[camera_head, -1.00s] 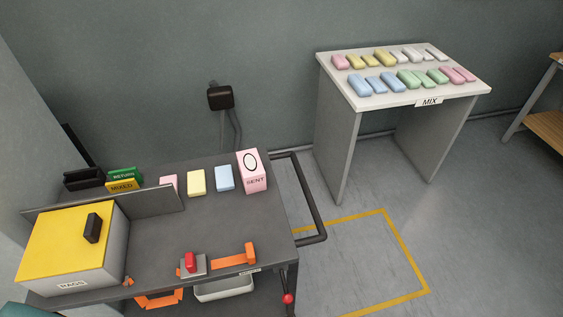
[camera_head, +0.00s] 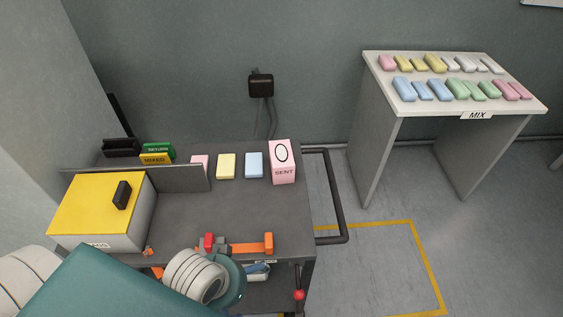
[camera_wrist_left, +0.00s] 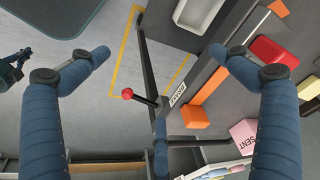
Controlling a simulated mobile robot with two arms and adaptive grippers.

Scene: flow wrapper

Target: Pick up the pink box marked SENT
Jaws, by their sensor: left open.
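The pink box marked SENT (camera_head: 282,165) stands upright on the back right corner of the dark cart top, with a black oval on its face. It also shows at the lower right of the left wrist view (camera_wrist_left: 244,134), partly behind a finger. My left gripper (camera_wrist_left: 159,54) is open and empty, its two blue fingers wide apart. In the head view my left arm reaches over the cart's front edge, and its wrist hides most of the gripper. The box is beyond the gripper, apart from it. My right gripper cannot be made out.
Yellow (camera_head: 226,166) and blue (camera_head: 254,165) blocks stand left of the box. An orange piece (camera_head: 247,247) lies along the cart's front. A black handle rail (camera_head: 341,200) is at the right end. A yellow-lidded RAGS box (camera_head: 92,205) stands left. The cart's middle is clear.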

